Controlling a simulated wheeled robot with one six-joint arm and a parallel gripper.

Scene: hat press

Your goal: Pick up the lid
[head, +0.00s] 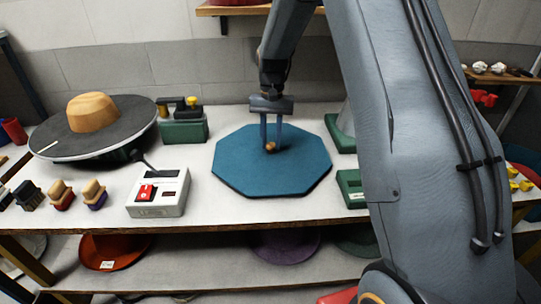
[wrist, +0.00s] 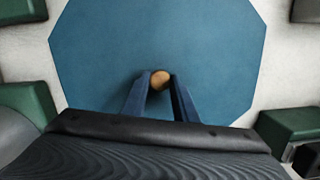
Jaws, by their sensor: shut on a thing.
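The lid (head: 240,172) is a flat blue octagonal plate with a small tan knob (head: 271,147) at its middle. It appears to lie flat on the white bench top. My gripper (head: 271,145) is above the lid with its fingers pointing down, shut on the knob. In the wrist view the lid (wrist: 200,50) fills most of the picture, and the knob (wrist: 160,80) sits between the two fingertips. What is under the lid is hidden.
A round dark plate (head: 125,125) with a tan hat form (head: 92,112) stands at left. A control box (head: 160,193) with a red switch and lever is in front. Green blocks (head: 184,130) stand around the lid. A lower shelf holds hats (head: 115,250).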

